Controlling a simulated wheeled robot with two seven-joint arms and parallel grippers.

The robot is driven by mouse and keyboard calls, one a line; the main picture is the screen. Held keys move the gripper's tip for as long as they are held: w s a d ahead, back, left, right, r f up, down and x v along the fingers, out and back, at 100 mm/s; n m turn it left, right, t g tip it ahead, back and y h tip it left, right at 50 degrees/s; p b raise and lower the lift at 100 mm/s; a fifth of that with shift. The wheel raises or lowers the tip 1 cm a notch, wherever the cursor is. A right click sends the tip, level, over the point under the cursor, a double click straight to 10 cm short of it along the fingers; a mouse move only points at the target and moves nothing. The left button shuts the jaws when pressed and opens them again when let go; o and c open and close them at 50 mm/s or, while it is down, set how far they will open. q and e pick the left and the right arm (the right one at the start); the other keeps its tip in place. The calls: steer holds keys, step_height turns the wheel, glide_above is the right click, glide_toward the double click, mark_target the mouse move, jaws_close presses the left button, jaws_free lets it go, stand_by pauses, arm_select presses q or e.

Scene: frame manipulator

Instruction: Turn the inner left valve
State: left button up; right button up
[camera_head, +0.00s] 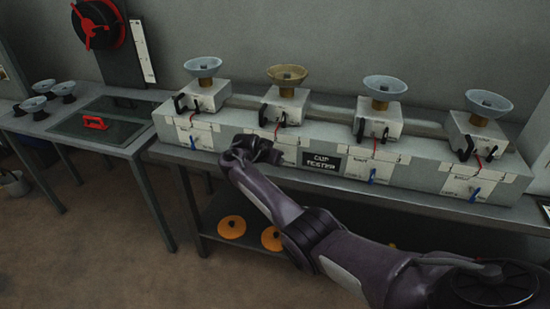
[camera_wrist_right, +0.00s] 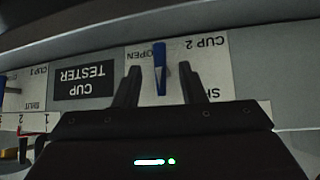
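The inner left valve is a blue lever handle (camera_wrist_right: 160,68) on a white panel labelled CUP 2, which appears upside down in the right wrist view. The lever stands upright in that picture, with OPEN printed to its left and SHUT partly hidden to its right. My right gripper (camera_wrist_right: 160,84) is open, with one dark finger on each side of the lever. A gap shows on both sides. In the head view my right gripper (camera_head: 257,150) is at the front of the CUP TESTER bench unit and hides this valve. My left gripper is not in view.
Other blue valve handles show at the outer left (camera_head: 193,143), inner right (camera_head: 372,175) and outer right (camera_head: 475,193). Cups on stands, such as the brass-coloured one (camera_head: 287,75), rise above the unit.

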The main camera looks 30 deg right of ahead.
steer(key=v, duration=0.4)
steer(key=shift+a, duration=0.15)
steer(key=s+a+f+n+y, duration=0.1)
steer(key=s+f+n, duration=0.2)
steer(key=s+f, duration=0.55)
steer(key=s+a+f+n, duration=0.2)
steer(key=s+f+n, duration=0.15)
steer(key=f, duration=1.05)
steer(key=s+a+f+n+y, duration=0.1)
steer(key=s+f+n, duration=0.2)
steer(key=s+f, duration=0.65)
steer(key=s+a+f+n+g+y, duration=0.1)
steer(key=s+a+f, duration=0.3)
steer(key=s, duration=0.8)
steer(key=s+a+f+n+g+y, duration=0.1)
steer(key=s+a+f+n+y, duration=0.1)
steer(key=s+f, duration=0.7)
steer(key=s+a+f+n+g+y, duration=0.1)
steer(key=s+a+f, duration=0.5)
steer(key=s, duration=1)
steer(key=shift+f+n+y, duration=0.3)
steer(key=shift+n+y, duration=0.15)
steer(key=shift+y, duration=0.55)
